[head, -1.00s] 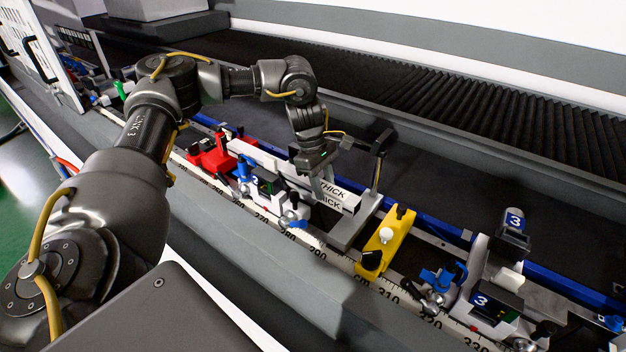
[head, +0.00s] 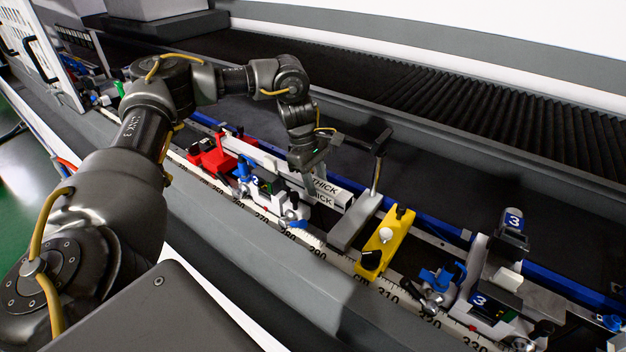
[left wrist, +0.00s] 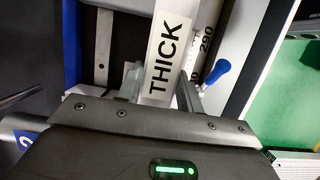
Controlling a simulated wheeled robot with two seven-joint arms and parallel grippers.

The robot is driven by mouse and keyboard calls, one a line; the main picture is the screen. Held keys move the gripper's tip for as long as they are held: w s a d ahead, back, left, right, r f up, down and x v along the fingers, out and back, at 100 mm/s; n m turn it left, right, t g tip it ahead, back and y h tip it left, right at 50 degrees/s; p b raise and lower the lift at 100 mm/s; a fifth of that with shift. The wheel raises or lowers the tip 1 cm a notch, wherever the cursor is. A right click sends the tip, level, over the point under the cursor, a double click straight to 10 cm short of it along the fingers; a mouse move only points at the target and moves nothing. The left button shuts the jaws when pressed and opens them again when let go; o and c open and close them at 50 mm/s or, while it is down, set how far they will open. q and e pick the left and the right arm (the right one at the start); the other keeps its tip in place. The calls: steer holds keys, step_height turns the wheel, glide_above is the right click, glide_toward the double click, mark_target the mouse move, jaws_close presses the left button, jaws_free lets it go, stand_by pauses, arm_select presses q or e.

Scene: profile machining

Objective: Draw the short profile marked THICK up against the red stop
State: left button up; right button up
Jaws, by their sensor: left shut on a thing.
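The short white profile (head: 328,187) bears the word THICK near its right end and lies lengthwise along the machine bed. Its far end reaches up to the left toward the red stop (head: 208,157); I cannot tell whether they touch. My left gripper (head: 317,184) is shut on the profile near its labelled end, coming from above. In the left wrist view the profile (left wrist: 172,50) runs between the two fingers of the gripper (left wrist: 160,88), with THICK readable. The red stop is not clear in that view. My right gripper is not in view.
A white clamp with blue knobs marked 2 (head: 268,188) stands beside the profile. A grey block (head: 352,228) with a black-handled post and a yellow block (head: 385,243) stand to the right. Clamps marked 3 (head: 490,300) are farther right. A number scale (head: 318,250) runs along the front.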

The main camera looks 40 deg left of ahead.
arm_select(q)
steer(key=o, duration=1.2)
steer(key=shift+a+f, duration=0.1)
steer(key=shift+a, duration=0.05)
steer(key=shift+r, duration=0.3)
steer(key=b+v, duration=0.1)
steer(key=v, duration=0.3)
steer(key=shift+w+a+r+b, duration=0.1)
steer(key=shift+r+b, duration=0.05)
steer(key=shift+b, duration=0.2)
steer(key=v, duration=0.4)
steer(key=shift+r+p, duration=0.35)
steer(key=shift+p, duration=0.05)
steer(key=shift+a+r, duration=0.3)
steer(key=shift+r, duration=0.3)
